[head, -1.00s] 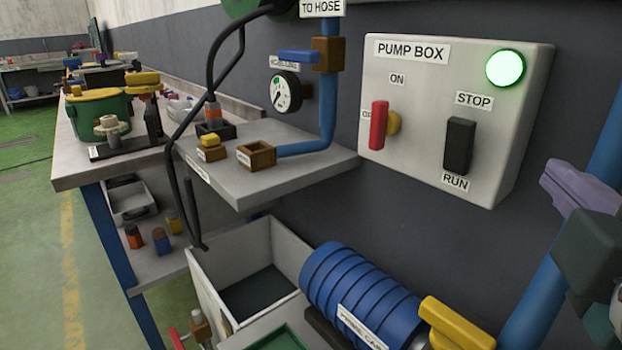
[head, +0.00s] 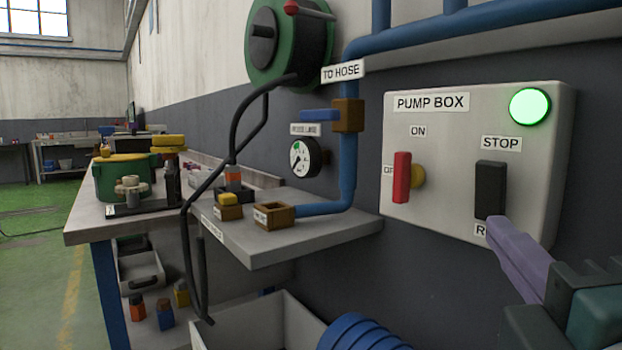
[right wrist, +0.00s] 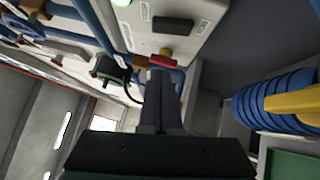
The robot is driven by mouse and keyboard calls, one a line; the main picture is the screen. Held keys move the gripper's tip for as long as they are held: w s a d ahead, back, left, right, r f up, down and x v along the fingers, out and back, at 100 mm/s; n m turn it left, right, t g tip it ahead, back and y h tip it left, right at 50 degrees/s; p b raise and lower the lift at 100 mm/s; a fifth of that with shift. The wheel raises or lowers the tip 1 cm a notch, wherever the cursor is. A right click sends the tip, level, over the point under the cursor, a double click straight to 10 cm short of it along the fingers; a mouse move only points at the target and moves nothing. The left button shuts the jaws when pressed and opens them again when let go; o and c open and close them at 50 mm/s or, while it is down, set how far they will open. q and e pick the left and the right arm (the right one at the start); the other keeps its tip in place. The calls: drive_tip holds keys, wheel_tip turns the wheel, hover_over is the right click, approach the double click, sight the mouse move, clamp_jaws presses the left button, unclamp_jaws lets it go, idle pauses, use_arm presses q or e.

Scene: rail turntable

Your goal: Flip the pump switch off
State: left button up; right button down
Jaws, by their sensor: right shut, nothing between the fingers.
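The pump box (head: 450,222) is a pale wall panel with a lit green lamp (head: 530,106). Its red lever (head: 402,177) stands upright on a yellow hub, below the ON label (head: 418,131); the OFF label at its left is partly hidden. A black rocker (head: 490,189) sits between STOP and RUN. My right gripper (head: 496,226) is shut and empty, its purple-grey tips in front of the box's lower part, overlapping the RUN label. In the right wrist view the shut fingers (right wrist: 160,78) point toward the red lever (right wrist: 163,62); contact cannot be told. My left gripper is not in view.
A grey shelf (head: 310,240) with brown blocks juts out left of the box. A blue pipe (head: 347,170), a gauge (head: 304,157) and a black hose hang above it. Blue coils (head: 360,335) and a bin lie below.

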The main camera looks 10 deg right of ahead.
drive_tip(key=p, duration=0.2)
approach(481, 176)
drive_tip(key=w+a, duration=0.2)
drive_tip(key=w, duration=0.3)
drive_tip(key=d, duration=0.2)
drive_tip(key=shift+w+d+r, duration=0.25)
drive_tip(key=shift+w, duration=0.1)
drive_tip(key=shift+w+d+p, duration=0.25)
drive_tip(key=shift+d+p, duration=0.05)
drive_tip(key=shift+d, duration=0.4)
drive_tip(key=shift+r, duration=0.1)
drive_tip(key=p, duration=0.1)
drive_tip(key=r+p, duration=0.1)
drive_tip(key=p, duration=0.1)
drive_tip(key=shift+w+d+r+m+g, duration=0.1)
drive_tip(key=shift+d+r+m+g, duration=0.05)
drive_tip(key=shift+d+m+g, duration=0.2)
drive_tip(key=shift+f, duration=0.5)
drive_tip(key=shift+b, duration=0.3)
